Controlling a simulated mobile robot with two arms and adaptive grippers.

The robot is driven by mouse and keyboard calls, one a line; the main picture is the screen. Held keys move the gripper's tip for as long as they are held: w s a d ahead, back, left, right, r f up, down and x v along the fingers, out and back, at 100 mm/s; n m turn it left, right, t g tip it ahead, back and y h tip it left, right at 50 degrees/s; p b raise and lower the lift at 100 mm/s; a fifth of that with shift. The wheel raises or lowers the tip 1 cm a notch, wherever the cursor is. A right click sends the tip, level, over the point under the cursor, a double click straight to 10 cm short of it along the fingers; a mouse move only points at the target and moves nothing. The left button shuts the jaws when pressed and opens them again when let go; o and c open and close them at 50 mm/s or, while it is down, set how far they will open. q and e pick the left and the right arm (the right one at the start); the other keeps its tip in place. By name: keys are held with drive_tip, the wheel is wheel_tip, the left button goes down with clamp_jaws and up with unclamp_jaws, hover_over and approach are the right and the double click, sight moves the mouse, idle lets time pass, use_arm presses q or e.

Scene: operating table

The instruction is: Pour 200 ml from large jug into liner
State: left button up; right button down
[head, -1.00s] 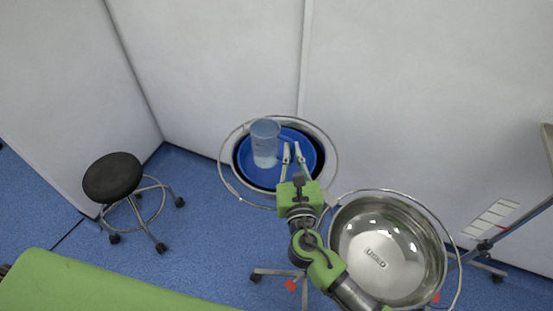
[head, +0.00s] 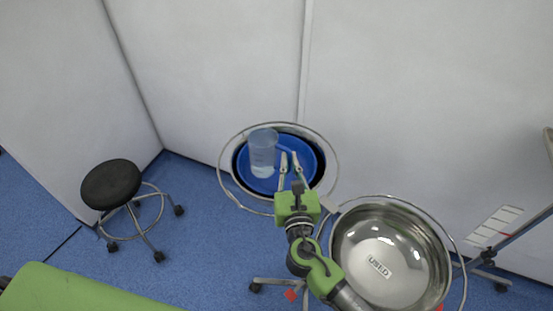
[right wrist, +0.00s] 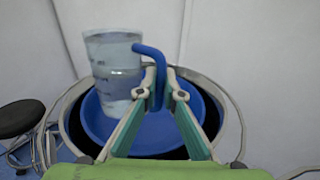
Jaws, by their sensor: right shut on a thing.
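The large jug (head: 262,152) is clear and bluish, with liquid in its lower part. My right gripper (head: 289,158) is shut on the jug's handle. In the right wrist view, the fingers (right wrist: 162,92) close on the blue handle, and the jug (right wrist: 114,72) is to their left with the liner (right wrist: 158,142) behind and below. Whether the jug touches the liner cannot be told. My left gripper is not in view.
A steel basin labelled USED (head: 385,262) stands at the lower right, close to my right arm. A black stool (head: 111,184) is at the left. A green padded table (head: 75,292) is at the lower left. White walls stand close behind the liner.

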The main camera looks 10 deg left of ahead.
drive_tip(key=shift+s+a+r+m+g+p, duration=0.15)
drive_tip(key=shift+r+m+g+p, duration=0.15)
drive_tip(key=shift+r+m+p, duration=0.65)
idle(0.4)
drive_tip(key=shift+s+a+f+m+g+p, duration=0.2)
drive_tip(key=shift+f+m+g+p, duration=0.35)
drive_tip(key=shift+p, duration=0.4)
idle(1.9)
drive_tip(key=shift+s+a+f+m+g+y+p, duration=0.2)
drive_tip(key=shift+f+m+g+y+p, duration=0.1)
drive_tip(key=shift+f+m+g+p, duration=0.35)
idle(3.2)
